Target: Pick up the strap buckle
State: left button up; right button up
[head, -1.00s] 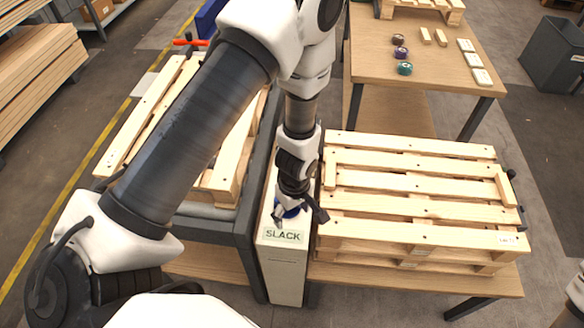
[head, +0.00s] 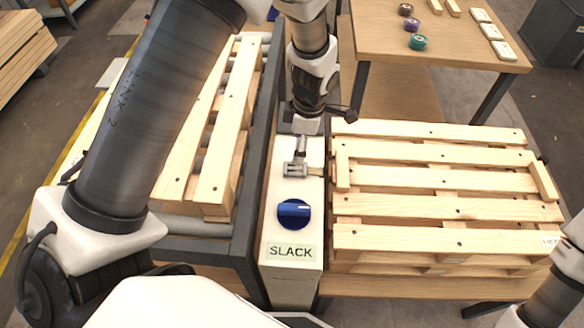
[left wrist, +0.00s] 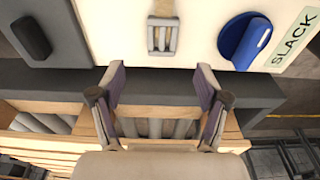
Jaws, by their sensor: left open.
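The grey metal strap buckle (head: 295,170) lies on top of the white post marked SLACK, behind its blue knob, with a tan strap (head: 315,172) at it. In the left wrist view the buckle (left wrist: 162,36) is at the top middle. My left gripper (head: 325,130) is just behind and above the buckle in the head view. In the left wrist view its two fingers (left wrist: 162,84) are spread and empty, below the buckle in the picture and apart from it. My right arm shows at the lower right; its gripper is out of the frame.
The blue knob (head: 293,214) stands up close to the buckle. A wooden pallet (head: 430,180) lies right of the post, and a roller conveyor (head: 262,150) with another pallet lies left. A table (head: 440,45) with tape rolls stands behind.

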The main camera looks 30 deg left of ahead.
aim_at(296, 168)
pick_arm(q)
jog(key=f, duration=0.7)
jog(key=shift+s+a+f+p, duration=0.2)
jog(key=shift+s+f+p, duration=0.1)
jog(key=shift+f, duration=0.2)
jog(key=shift+r, duration=0.1)
jog(key=c, duration=1.3)
